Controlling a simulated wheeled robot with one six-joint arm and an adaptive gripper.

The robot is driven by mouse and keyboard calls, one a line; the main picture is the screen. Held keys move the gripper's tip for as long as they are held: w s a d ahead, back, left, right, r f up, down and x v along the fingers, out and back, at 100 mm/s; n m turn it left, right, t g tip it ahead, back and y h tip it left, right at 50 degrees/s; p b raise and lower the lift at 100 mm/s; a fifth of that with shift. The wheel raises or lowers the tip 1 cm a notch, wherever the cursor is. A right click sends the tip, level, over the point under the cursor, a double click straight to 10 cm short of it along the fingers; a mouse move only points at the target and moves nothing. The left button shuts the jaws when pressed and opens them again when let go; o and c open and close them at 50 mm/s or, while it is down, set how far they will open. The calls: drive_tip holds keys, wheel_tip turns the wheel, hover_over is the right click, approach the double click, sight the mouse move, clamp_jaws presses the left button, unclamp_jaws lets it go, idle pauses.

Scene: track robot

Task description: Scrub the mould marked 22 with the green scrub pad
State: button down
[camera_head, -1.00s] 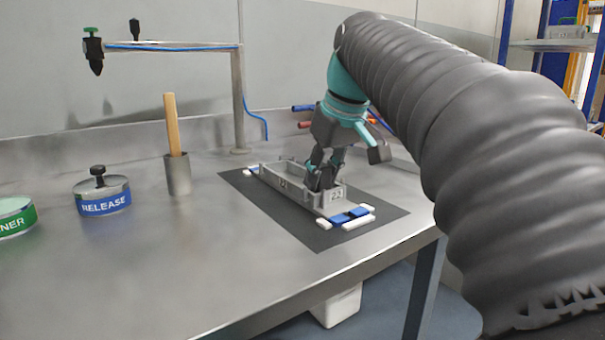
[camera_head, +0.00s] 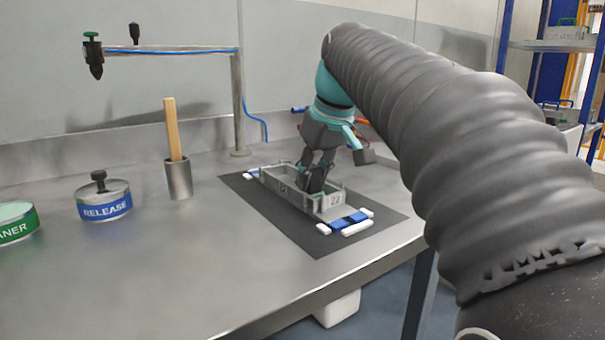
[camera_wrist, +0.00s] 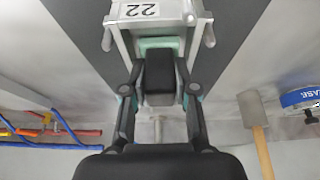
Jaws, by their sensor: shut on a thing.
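The mould marked 22 (camera_head: 335,200) is a long grey open-topped box lying on a dark mat. Its number plate faces the near end and also shows in the wrist view (camera_wrist: 140,10). My gripper (camera_head: 313,184) points down into the mould, inside its walls. In the wrist view my gripper (camera_wrist: 158,85) is shut on a dark block with a pale green face, the green scrub pad (camera_wrist: 160,43). The pad sits within the mould; its underside and its contact with the mould floor are hidden. In the head view my fingers and the wall hide the pad.
Blue and white blocks (camera_head: 348,222) lie at the mould's near end on the mat (camera_head: 290,228). To the left stand a grey cup with a wooden handle (camera_head: 178,180), a RELEASE tin (camera_head: 103,204) and a green-labelled tin (camera_head: 16,224). A post with an arm (camera_head: 238,100) rises behind.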

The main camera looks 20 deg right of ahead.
drive_tip(key=shift+w+a+p, duration=0.2)
drive_tip(key=shift+w+p, duration=0.1)
drive_tip(key=shift+w, duration=0.3)
drive_tip(key=shift+w+a+p, duration=0.15)
drive_tip(key=shift+w+p, duration=0.15)
drive_tip(key=shift+w, duration=0.3)
drive_tip(key=shift+w, duration=0.1)
drive_tip(key=shift+w+a+p, duration=0.2)
drive_tip(key=shift+w+p, duration=0.2)
drive_tip(key=shift+w, duration=0.15)
drive_tip(key=shift+w+a+p, duration=0.2)
drive_tip(key=shift+w+p, duration=0.2)
drive_tip(key=shift+w, duration=0.15)
drive_tip(key=shift+w, duration=0.1)
drive_tip(key=shift+w+a+r+p, duration=0.1)
drive_tip(key=shift+w+a+p, duration=0.1)
drive_tip(key=shift+w+p, duration=0.2)
drive_tip(key=shift+w+a+p, duration=0.2)
drive_tip(key=shift+w+p, duration=0.1)
drive_tip(key=shift+w, duration=0.4)
drive_tip(key=shift+f, duration=0.2)
